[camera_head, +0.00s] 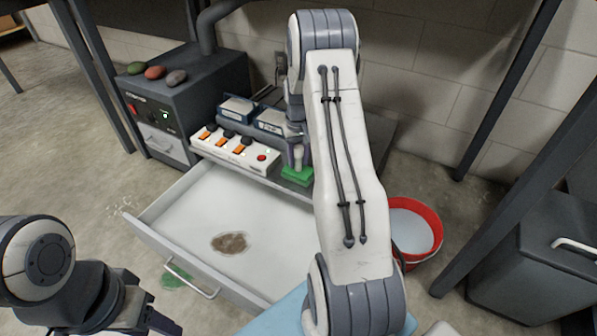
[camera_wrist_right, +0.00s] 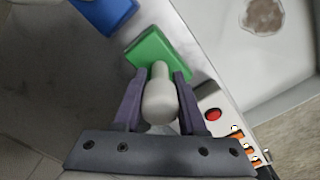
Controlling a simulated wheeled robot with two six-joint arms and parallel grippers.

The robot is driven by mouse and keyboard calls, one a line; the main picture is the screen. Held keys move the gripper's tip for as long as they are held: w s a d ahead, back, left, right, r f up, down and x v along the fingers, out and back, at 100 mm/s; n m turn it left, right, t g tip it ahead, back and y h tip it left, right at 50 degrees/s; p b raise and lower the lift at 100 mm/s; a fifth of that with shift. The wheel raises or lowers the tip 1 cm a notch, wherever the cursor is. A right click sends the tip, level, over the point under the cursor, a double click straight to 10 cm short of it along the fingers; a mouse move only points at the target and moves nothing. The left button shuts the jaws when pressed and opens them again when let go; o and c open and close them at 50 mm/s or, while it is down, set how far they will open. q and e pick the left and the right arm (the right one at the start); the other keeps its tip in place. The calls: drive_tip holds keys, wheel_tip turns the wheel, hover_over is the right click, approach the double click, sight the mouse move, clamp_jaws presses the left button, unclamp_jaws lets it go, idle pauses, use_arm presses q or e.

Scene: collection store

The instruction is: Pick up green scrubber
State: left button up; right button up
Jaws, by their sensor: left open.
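The green scrubber has a flat green pad and a pale rounded handle. In the head view its pad (camera_head: 297,175) is at the edge of the dark worktop, below my right gripper (camera_head: 297,150). In the right wrist view the scrubber (camera_wrist_right: 152,52) lies ahead, with its pale handle between the two fingers of my right gripper (camera_wrist_right: 160,92). Whether the fingers press on the handle, I cannot tell. My left gripper (camera_head: 155,318) is open and low at the bottom left, away from the scrubber. My right arm hides part of the worktop.
A white switch panel (camera_head: 236,152) with orange switches and a red button stands beside the scrubber. Blue containers (camera_head: 270,121) are behind it. An open white drawer (camera_head: 190,225) with a brown stain juts out in front. A red bucket (camera_head: 437,222) stands right. Dark table legs frame the space.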

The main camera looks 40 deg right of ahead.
sight(298, 145)
clamp_jaws()
idle(1.2)
wheel_tip(298, 145, up, 9)
drive_tip(key=p, duration=0.6)
drive_tip(key=shift+r, duration=0.55)
